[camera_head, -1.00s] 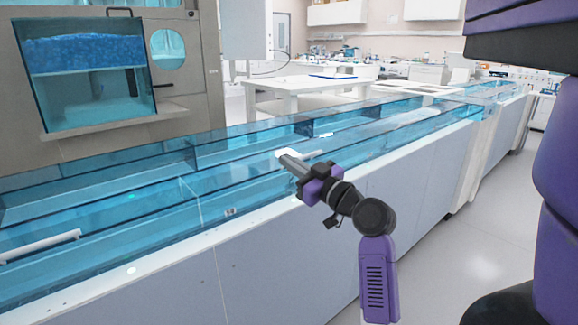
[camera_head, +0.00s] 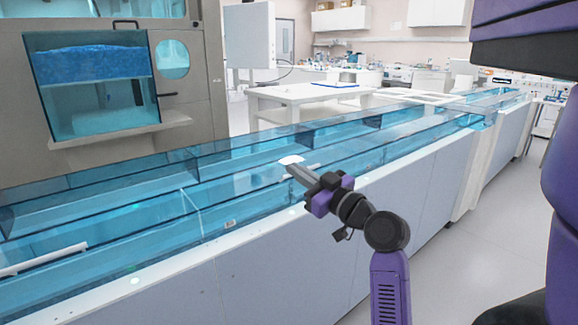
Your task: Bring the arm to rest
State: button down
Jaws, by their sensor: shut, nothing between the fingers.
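My gripper (camera_head: 294,166) is at the middle of the head view, at the end of my purple and black arm. Its grey fingers are together with nothing between them. It reaches from the right over the near wall of the blue transparent track (camera_head: 240,195). The fingertips appear over the near channel; their exact height above it cannot be told. A bright white patch (camera_head: 291,159) shows at the fingertips, and a thin white bar lies in the track just beside them.
A white tube (camera_head: 42,260) lies in the track at the lower left. A grey cabinet (camera_head: 185,200) with a blue-filled window stands behind the track at the left. A white table (camera_head: 300,93) stands at the back. Floor (camera_head: 480,235) is clear at the right.

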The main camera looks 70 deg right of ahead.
jog(key=v, duration=0.5)
